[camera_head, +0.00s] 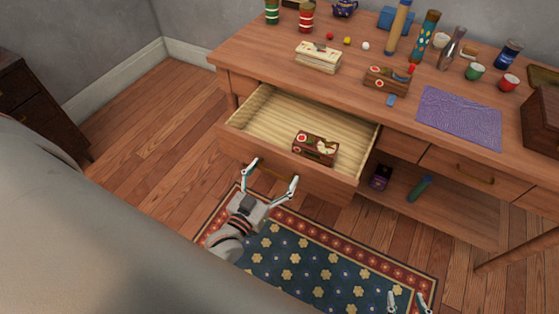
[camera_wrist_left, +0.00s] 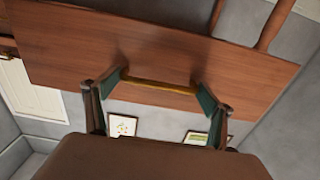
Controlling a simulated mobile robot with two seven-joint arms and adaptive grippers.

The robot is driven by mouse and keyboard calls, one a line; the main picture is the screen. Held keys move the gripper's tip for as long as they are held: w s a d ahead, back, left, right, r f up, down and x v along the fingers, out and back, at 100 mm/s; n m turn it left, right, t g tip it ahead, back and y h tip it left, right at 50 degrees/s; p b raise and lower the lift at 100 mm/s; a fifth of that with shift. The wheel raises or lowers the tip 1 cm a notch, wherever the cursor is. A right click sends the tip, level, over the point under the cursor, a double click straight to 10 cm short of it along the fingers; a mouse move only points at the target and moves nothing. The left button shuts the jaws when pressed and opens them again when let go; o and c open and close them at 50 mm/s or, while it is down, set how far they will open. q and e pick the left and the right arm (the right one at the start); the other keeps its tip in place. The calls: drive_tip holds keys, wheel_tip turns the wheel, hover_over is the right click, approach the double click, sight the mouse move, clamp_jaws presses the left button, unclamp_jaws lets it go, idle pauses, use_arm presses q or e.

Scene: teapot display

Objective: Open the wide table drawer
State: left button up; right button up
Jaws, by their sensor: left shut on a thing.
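The wide table drawer (camera_head: 250,118) is pulled well out from the left part of the wooden table (camera_head: 262,55). Its light, ribbed inside shows, and a brown box with red and white round marks (camera_head: 316,148) lies in it near the front. My left gripper (camera_head: 274,172) is at the drawer front, with a finger at each end of the brass handle (camera_wrist_left: 158,87), shut on it lengthwise. In the left wrist view the drawer front (camera_wrist_left: 160,45) fills the upper part. My right gripper (camera_head: 407,297) is at the bottom edge, its fingers apart, with nothing seen between them.
The tabletop holds a stack of cards or papers (camera_head: 318,57), a purple mat (camera_head: 460,117), and several bottles and cups. A smaller closed drawer (camera_head: 465,170) is to the right. A lower shelf (camera_head: 440,205) holds two small things. A patterned rug (camera_head: 310,265) covers the floor in front.

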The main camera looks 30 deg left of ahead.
use_arm(q)
drive_tip(key=shift+s+d, duration=0.2)
drive_tip(key=shift+s, duration=0.55)
use_arm(e)
drive_tip(key=shift+r, duration=0.15)
drive_tip(key=shift+a, duration=0.1)
use_arm(q)
drive_tip(key=o, duration=1.3)
drive_tip(key=shift+a, duration=0.1)
use_arm(e)
drive_tip(key=shift+s, duration=0.1)
use_arm(q)
wheel_tip(320, 180, up, 10)
drive_tip(key=s+d+f+m+g+h+p, duration=0.2)
drive_tip(key=s+f+g, duration=0.5)
drive_tip(key=s+f, duration=0.5)
drive_tip(key=s+d+m+p, duration=0.1)
drive_tip(key=s+m+p, duration=0.1)
drive_tip(key=s+p, duration=0.1)
drive_tip(key=shift+d+f+p, duration=0.15)
drive_tip(key=shift+d+p, duration=0.05)
drive_tip(key=shift+p, duration=0.2)
use_arm(e)
drive_tip(key=shift+m, duration=0.3)
drive_tip(key=r, duration=0.2)
drive_tip(key=a+r, duration=0.1)
drive_tip(key=r, duration=0.1)
drive_tip(key=shift+s+a, duration=0.1)
